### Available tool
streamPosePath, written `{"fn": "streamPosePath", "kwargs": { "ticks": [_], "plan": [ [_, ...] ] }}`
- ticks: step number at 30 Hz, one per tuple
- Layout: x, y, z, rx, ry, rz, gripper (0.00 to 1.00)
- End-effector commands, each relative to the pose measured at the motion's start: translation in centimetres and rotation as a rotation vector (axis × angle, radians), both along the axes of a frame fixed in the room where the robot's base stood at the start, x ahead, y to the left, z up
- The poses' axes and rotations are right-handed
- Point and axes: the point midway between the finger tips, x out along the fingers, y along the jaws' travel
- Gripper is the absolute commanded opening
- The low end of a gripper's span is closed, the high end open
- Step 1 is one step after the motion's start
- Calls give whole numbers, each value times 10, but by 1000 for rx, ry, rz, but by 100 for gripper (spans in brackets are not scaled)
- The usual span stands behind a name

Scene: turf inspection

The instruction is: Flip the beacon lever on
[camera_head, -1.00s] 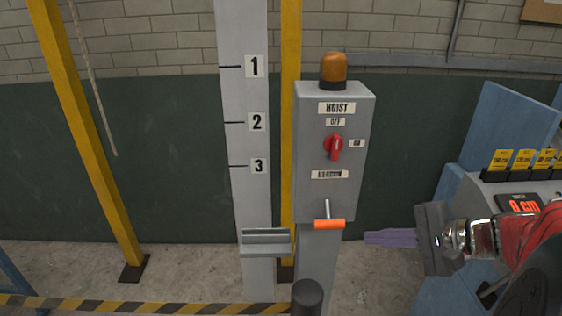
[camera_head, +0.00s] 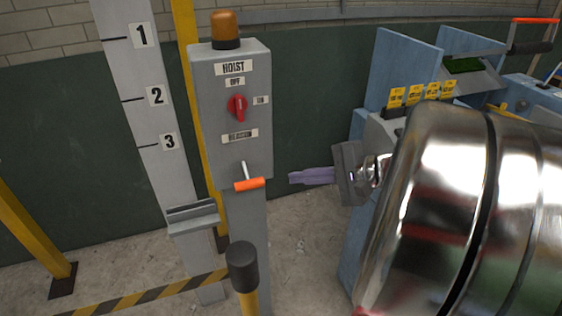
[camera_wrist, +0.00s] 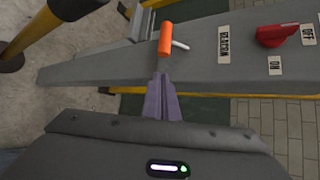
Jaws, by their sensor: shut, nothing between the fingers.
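The beacon lever (camera_head: 249,184) has an orange grip on a thin metal rod. It sticks out from the lower front of the grey hoist box (camera_head: 205,120), below the beacon label, with its grip low. In the wrist view the orange grip (camera_wrist: 165,39) appears just beyond my fingertips. My gripper (camera_head: 292,178), with purple fingers, is shut and empty. It is right of the lever in the head view, about level with the grip, with a visible gap there. In the wrist view the fingers (camera_wrist: 161,80) point toward the grip; contact cannot be told there. The amber beacon lamp (camera_head: 226,28) tops the box and looks unlit.
A red rotary switch (camera_head: 238,107) sits above the lever. A numbered grey post (camera_head: 139,95) with a small ledge (camera_head: 193,215) stands to the left. A black-capped yellow bollard (camera_head: 242,266) and striped barrier (camera_head: 150,295) are in front. Blue equipment (camera_head: 405,70) stands at right.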

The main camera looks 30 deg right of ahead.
Motion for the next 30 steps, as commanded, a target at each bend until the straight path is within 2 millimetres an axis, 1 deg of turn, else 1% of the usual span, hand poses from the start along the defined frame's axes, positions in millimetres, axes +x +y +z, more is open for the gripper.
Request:
{"fn": "streamPosePath", "kwargs": {
  "ticks": [12,18,22,30],
  "plan": [
    [38,24,-23,2,2,3,0],
    [53,33,-31,0,0,2,0],
    [58,35,-33,1,0,1,0],
    [58,35,-34,1,0,0,0]
  ]
}}
